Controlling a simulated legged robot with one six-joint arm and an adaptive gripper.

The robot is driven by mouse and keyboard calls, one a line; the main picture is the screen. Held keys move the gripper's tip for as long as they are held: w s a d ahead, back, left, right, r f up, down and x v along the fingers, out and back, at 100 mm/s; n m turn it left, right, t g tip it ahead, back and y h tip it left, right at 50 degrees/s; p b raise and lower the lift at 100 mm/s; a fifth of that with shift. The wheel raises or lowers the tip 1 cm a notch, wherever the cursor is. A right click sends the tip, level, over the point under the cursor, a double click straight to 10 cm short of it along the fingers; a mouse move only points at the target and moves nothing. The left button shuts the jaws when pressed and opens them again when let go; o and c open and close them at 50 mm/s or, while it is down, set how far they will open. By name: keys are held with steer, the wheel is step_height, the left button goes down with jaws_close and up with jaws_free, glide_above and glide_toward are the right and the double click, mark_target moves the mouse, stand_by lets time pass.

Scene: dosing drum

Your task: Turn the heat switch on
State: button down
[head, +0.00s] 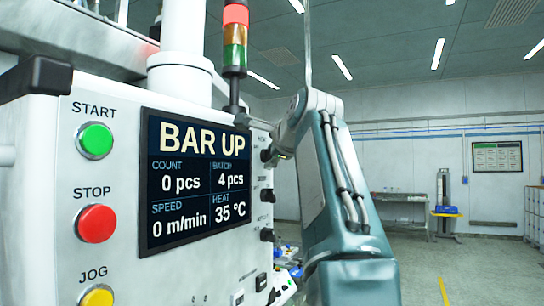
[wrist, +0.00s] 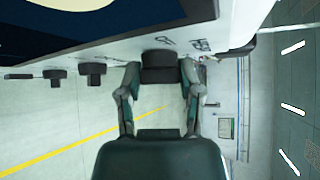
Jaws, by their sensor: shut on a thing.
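The heat switch appears to be the top black knob (head: 265,155) on the right side of the white control panel, though its small label is too blurred to read surely. In the wrist view the black knob (wrist: 160,66) sits between my two fingers. My gripper (wrist: 160,80) is shut on this knob, one finger on each side, close to the panel face. In the head view my gripper (head: 279,152) reaches the panel edge at the top knob, partly hidden by my arm. The knob's exact turn position is unclear. The display (head: 195,180) reads BAR UP and HEAT 35 °C.
Green START (head: 95,140), red STOP (head: 97,223) and yellow JOG (head: 97,296) buttons are at left. The signal tower (head: 235,45) stands above, its red section bright.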

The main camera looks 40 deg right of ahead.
steer(key=shift+w+d+f, duration=0.1)
steer(key=shift+w+f, duration=0.05)
steer(key=shift+f, duration=0.15)
steer(key=shift+c, duration=1.3)
jaws_free()
steer(key=shift+r, duration=0.2)
steer(key=v, duration=1.2)
